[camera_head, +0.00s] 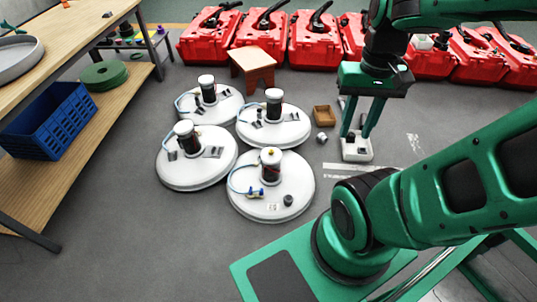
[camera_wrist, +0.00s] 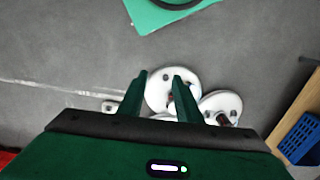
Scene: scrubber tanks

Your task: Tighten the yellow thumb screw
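Several round white scrubber tanks stand on the floor in the head view, each with a dark upright cylinder. The nearest tank (camera_head: 285,206) has a small yellow spot on top of its cylinder, which may be the yellow thumb screw (camera_head: 270,152); it is too small to be sure. A blue-and-yellow fitting (camera_head: 253,192) sits on its lid. My gripper (camera_head: 358,136) is open and empty, pointing down, to the right of the tanks and apart from them. In the wrist view my gripper (camera_wrist: 160,75) shows two spread fingers, with a white tank (camera_wrist: 158,92) far beyond them.
A small white box (camera_head: 357,152) stands below my gripper. A brown tray (camera_head: 324,115) and a grey knob-like piece (camera_head: 321,137) lie beside the tanks. A brown stool (camera_head: 253,64) and red machines (camera_head: 317,42) stand behind. A wooden bench with a blue crate (camera_head: 58,122) is left.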

